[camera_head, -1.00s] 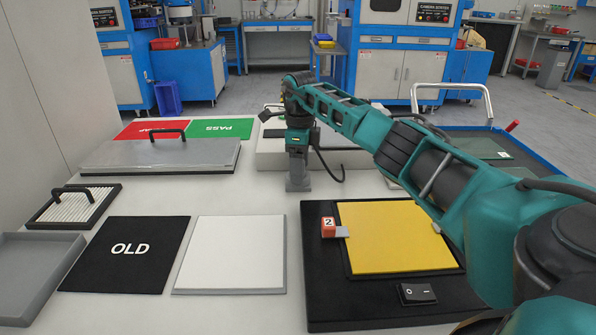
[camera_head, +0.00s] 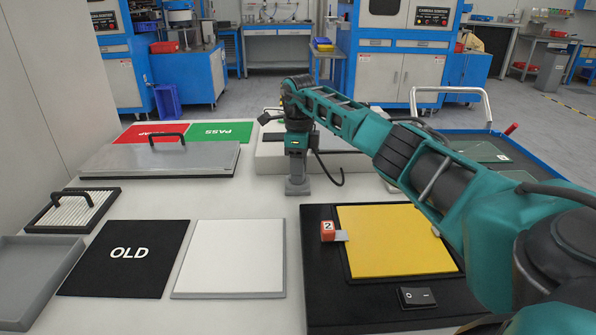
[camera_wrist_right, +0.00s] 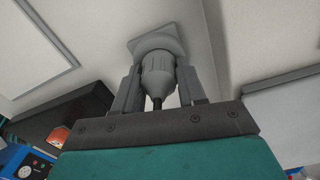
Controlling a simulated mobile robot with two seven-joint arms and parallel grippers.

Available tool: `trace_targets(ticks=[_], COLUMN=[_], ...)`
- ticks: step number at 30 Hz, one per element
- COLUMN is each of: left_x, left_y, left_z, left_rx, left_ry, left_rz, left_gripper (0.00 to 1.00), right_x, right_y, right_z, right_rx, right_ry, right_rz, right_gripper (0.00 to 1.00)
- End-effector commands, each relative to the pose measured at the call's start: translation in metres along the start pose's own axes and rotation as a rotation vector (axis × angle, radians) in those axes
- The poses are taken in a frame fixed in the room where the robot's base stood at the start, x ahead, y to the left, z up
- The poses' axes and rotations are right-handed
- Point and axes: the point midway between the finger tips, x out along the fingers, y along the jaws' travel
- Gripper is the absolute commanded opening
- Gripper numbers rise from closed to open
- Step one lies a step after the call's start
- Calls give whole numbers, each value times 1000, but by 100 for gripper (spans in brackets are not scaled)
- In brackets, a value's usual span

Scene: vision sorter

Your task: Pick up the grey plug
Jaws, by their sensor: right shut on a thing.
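The grey plug (camera_wrist_right: 158,72) stands upright between the fingers of my right gripper (camera_wrist_right: 157,82) in the right wrist view. The fingers are shut on its sides, and a dark cable end shows at its near end. A square grey piece (camera_wrist_right: 152,44) is at the plug's far end; I cannot tell whether it is part of the plug or a holder. In the head view my right gripper (camera_head: 297,172) points down at the back middle of the white table, with a grey base (camera_head: 297,188) at its tips. My left gripper is out of view.
A yellow pad (camera_head: 395,240) on a black board with a red number 2 block (camera_head: 327,231) lies front right. A white pad (camera_head: 232,257), a black OLD mat (camera_head: 125,275) and a handled metal plate (camera_head: 125,160) lie left. Bare table lies between them.

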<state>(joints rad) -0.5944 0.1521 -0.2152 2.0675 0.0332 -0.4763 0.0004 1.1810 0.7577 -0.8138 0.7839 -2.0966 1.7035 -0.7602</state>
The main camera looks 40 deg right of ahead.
Motion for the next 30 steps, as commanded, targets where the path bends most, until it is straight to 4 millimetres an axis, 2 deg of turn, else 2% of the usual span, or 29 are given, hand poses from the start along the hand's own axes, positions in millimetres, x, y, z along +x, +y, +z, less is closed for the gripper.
trace_targets(ticks=[5,10,14,21,27,30], left_x=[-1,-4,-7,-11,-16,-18], left_y=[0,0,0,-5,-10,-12], left_z=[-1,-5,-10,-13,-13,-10], left_rx=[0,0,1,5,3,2], left_ry=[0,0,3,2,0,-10], left_rz=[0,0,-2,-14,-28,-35], left_gripper=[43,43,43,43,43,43], right_x=[-9,-33,-64,-132,-174,-188], right_y=[0,0,0,2,3,3], right_z=[0,0,0,1,0,0], right_rx=[0,0,0,1,0,0], right_ry=[-2,-3,-5,-4,-2,-2], right_rz=[-1,-3,-5,-3,-1,-1], right_gripper=[4,4,4,4,4,4])
